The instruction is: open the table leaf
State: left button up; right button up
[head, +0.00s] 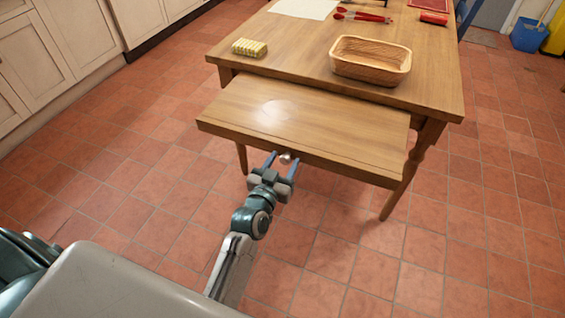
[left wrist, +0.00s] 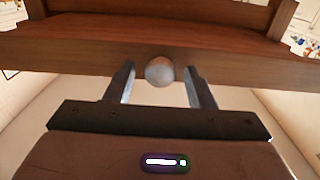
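The table leaf (head: 300,122) is a wooden board sticking out from under the near edge of the wooden table (head: 300,55). A round metal knob (head: 285,158) sits on the leaf's front edge; it also shows in the left wrist view (left wrist: 159,71). My left gripper (head: 281,162) is open at the leaf's front edge, with one finger on each side of the knob. In the left wrist view there is a gap between the knob and each finger (left wrist: 160,85). My right gripper is not in view.
On the tabletop are a woven basket (head: 370,68), a yellow sponge-like block (head: 250,47), red-handled tongs (head: 362,16) and a white sheet (head: 304,8). A table leg (head: 410,170) stands right of the leaf. Tiled floor (head: 330,250) in front is clear. Cabinets (head: 50,50) line the left.

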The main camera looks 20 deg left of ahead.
pick_arm(q)
jog(key=shift+s, duration=0.1)
jog(key=shift+s, duration=0.3)
jog(key=s+b, duration=0.3)
jog(key=s, duration=0.7)
jog(key=shift+a, duration=0.2)
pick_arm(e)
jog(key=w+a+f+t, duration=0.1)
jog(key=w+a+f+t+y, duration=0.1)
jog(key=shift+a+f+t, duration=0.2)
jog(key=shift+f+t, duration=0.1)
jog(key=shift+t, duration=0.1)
